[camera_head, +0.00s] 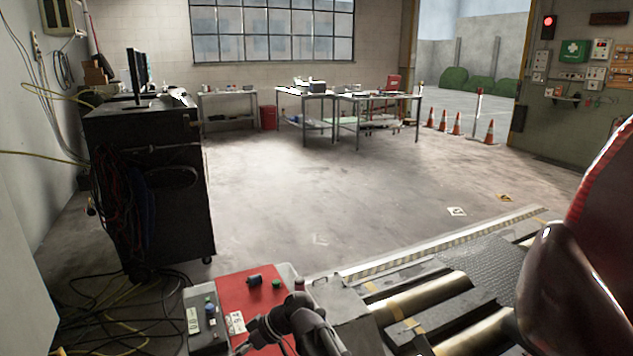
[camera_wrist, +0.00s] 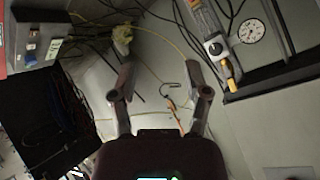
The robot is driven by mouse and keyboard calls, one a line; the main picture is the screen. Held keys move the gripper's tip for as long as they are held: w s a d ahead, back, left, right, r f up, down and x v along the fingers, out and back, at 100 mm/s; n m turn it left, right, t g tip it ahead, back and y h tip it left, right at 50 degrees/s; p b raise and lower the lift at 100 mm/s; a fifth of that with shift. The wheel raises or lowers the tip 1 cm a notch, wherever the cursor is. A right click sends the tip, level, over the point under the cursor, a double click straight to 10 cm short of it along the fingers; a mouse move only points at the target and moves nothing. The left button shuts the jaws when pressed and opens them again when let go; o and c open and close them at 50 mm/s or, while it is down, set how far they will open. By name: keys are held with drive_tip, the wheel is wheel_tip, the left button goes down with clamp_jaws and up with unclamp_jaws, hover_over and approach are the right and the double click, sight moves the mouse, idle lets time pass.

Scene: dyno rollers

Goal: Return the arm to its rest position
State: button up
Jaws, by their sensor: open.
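My gripper (camera_wrist: 162,82) shows in the wrist view with its two dark fingers spread wide apart. Nothing is held between them; floor, wall and loose cables show through the gap. In the head view my dark arm (camera_head: 308,325) shows at the bottom middle, in front of a red-topped control box (camera_head: 252,296). I cannot make out the fingertips there.
A black cabinet (camera_head: 150,190) with monitors and hanging cables stands at left. Cables lie on the floor at lower left. Rollers (camera_head: 440,290) lie at lower right beside a dark red car body (camera_head: 575,285). The central floor is clear. A gauge (camera_wrist: 251,31) shows in the wrist view.

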drive_tip(key=d+f+m+t+h, duration=0.1)
drive_tip(key=d+f+m+h, duration=0.3)
drive_tip(key=d, duration=0.8)
drive_tip(key=s+d+f+m+h, duration=0.1)
drive_tip(key=d+m+h, duration=0.3)
drive_tip(key=d, duration=0.8)
drive_tip(key=d+f+m+t+h, duration=0.1)
drive_tip(key=d+f+m+h, duration=0.1)
drive_tip(key=d+m, duration=0.65)
wheel_tip(320, 180, up, 21)
drive_tip(key=d+n+p, duration=0.2)
drive_tip(key=p, duration=1.9)
drive_tip(key=shift+d, duration=0.4)
drive_tip(key=shift+r, duration=0.1)
drive_tip(key=shift+a, duration=0.1)
